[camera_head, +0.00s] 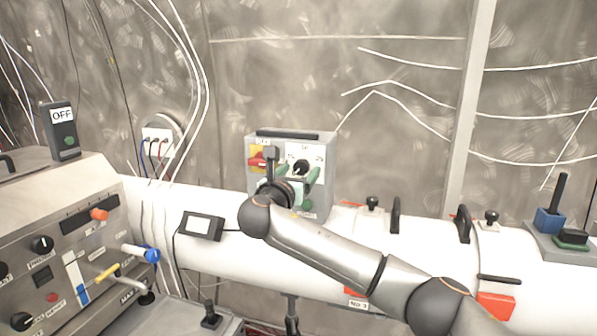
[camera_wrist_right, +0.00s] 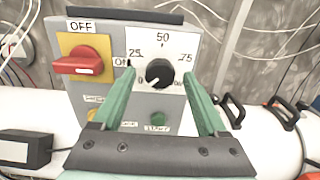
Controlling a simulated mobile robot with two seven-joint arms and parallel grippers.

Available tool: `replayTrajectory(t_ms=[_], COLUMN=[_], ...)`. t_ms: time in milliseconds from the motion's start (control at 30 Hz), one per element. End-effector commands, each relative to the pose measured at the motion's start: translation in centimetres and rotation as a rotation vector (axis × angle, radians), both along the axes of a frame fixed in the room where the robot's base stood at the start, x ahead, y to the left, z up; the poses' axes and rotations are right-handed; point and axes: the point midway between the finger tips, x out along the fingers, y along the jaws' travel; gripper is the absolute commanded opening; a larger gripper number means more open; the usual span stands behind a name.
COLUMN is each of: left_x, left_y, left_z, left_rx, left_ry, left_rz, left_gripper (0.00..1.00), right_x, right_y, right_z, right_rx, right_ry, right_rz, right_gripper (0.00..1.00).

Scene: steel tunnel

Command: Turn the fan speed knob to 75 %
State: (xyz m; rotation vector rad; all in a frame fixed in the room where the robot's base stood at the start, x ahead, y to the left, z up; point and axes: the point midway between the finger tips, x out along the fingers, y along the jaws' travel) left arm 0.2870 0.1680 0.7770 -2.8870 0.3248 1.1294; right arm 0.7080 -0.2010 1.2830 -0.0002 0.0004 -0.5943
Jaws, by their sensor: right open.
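The fan speed knob (camera_wrist_right: 158,74) is a round black knob on a white dial plate marked 0, 25, 50 and 75, on a grey control box (camera_head: 325,150). Its white pointer line points to the lower left, near the 0 mark. The knob (camera_head: 301,167) also shows in the head view. My right gripper (camera_wrist_right: 160,78) has two green fingers, one on each side of the knob, with a gap showing on both sides. It is open and holds nothing. In the head view my right gripper (camera_head: 305,180) is in front of the box. My left gripper is not in view.
A red rotary switch (camera_wrist_right: 83,62) on a yellow plate sits left of the dial, its handle horizontal. A green button (camera_wrist_right: 158,118) is below the knob. A white pipe (camera_head: 400,245) carries the box. A console (camera_head: 60,235) stands at the left.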

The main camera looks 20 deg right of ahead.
Motion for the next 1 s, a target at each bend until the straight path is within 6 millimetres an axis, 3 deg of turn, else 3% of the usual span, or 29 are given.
replayTrajectory(t_ms=[100, 767, 1000], left_x=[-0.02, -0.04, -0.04], left_y=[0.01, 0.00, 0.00], left_z=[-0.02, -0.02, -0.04], left_rx=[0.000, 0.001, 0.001], left_ry=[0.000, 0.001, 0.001], left_rz=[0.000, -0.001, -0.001], left_gripper=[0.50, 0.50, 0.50], right_x=[-0.01, -0.04, -0.04], right_y=[0.03, 0.04, 0.04], right_z=[0.01, 0.00, -0.03], right_rx=[0.000, 0.000, 0.004], right_ry=[0.000, 0.000, -0.003], right_rz=[0.000, 0.000, 0.000], right_gripper=[0.75, 0.00, 0.00])
